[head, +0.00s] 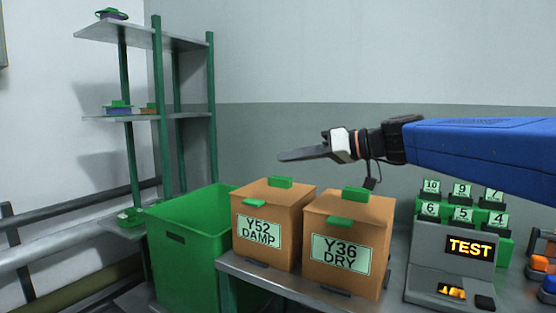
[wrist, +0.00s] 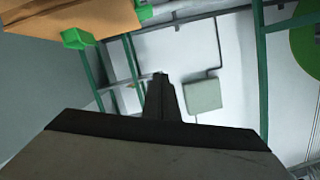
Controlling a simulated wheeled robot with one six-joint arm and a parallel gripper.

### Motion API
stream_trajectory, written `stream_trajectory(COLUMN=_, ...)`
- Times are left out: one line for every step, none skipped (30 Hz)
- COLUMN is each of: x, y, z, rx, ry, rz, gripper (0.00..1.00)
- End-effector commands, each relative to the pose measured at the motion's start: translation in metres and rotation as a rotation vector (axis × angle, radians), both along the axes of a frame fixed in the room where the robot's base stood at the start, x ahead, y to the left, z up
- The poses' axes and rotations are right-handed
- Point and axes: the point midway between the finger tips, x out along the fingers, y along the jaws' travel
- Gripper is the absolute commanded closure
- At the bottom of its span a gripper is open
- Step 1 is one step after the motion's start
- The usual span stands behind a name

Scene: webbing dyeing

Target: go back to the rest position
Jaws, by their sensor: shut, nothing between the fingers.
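My gripper (head: 303,154) reaches in from the right in the head view, at the end of my blue arm. It points left and hangs in the air above the two brown boxes, apart from them. Its fingers are together with nothing between them. In the wrist view the shut fingers (wrist: 162,98) stand up in the middle of the picture. The box marked Y52 DAMP (head: 296,218) and the box marked Y36 DRY (head: 372,270) stand side by side on the table, lids closed.
A green bin (head: 184,267) stands left of the table (head: 262,281). A shelf (head: 180,117) with green posts rises behind it, holding a few small items. Right of the boxes are a grey TEST device (head: 430,271) and a green rack of numbered blocks (head: 504,247). The air left of my gripper is clear.

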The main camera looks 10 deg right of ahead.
Motion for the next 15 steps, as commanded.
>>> stream_trajectory(x=-0.003, y=-0.005, z=0.002, rx=0.000, ry=-0.001, rz=-0.001, gripper=1.00)
stream_trajectory(x=-0.005, y=-0.006, z=0.002, rx=0.000, ry=-0.001, rz=-0.001, gripper=1.00)
stream_trajectory(x=-0.006, y=-0.009, z=0.003, rx=0.000, ry=-0.001, rz=-0.001, gripper=1.00)
stream_trajectory(x=-0.007, y=-0.010, z=0.003, rx=0.000, ry=-0.001, rz=-0.001, gripper=1.00)
stream_trajectory(x=-0.008, y=-0.012, z=0.004, rx=0.000, ry=-0.001, rz=-0.001, gripper=1.00)
stream_trajectory(x=-0.009, y=-0.013, z=0.004, rx=0.001, ry=-0.001, rz=0.000, gripper=1.00)
stream_trajectory(x=-0.010, y=-0.013, z=0.004, rx=0.000, ry=0.001, rz=0.000, gripper=1.00)
stream_trajectory(x=-0.012, y=-0.014, z=0.003, rx=-0.002, ry=0.005, rz=0.000, gripper=1.00)
stream_trajectory(x=-0.015, y=-0.014, z=-0.001, rx=-0.007, ry=0.013, rz=-0.002, gripper=1.00)
stream_trajectory(x=-0.018, y=-0.014, z=-0.005, rx=-0.016, ry=0.025, rz=-0.004, gripper=1.00)
stream_trajectory(x=-0.022, y=-0.015, z=-0.011, rx=-0.027, ry=0.040, rz=-0.008, gripper=1.00)
stream_trajectory(x=-0.029, y=-0.015, z=-0.021, rx=-0.046, ry=0.067, rz=-0.014, gripper=1.00)
stream_trajectory(x=-0.036, y=-0.016, z=-0.032, rx=-0.064, ry=0.094, rz=-0.022, gripper=1.00)
stream_trajectory(x=-0.044, y=-0.017, z=-0.043, rx=-0.085, ry=0.123, rz=-0.033, gripper=1.00)
stream_trajectory(x=-0.056, y=-0.020, z=-0.061, rx=-0.117, ry=0.167, rz=-0.047, gripper=1.00)
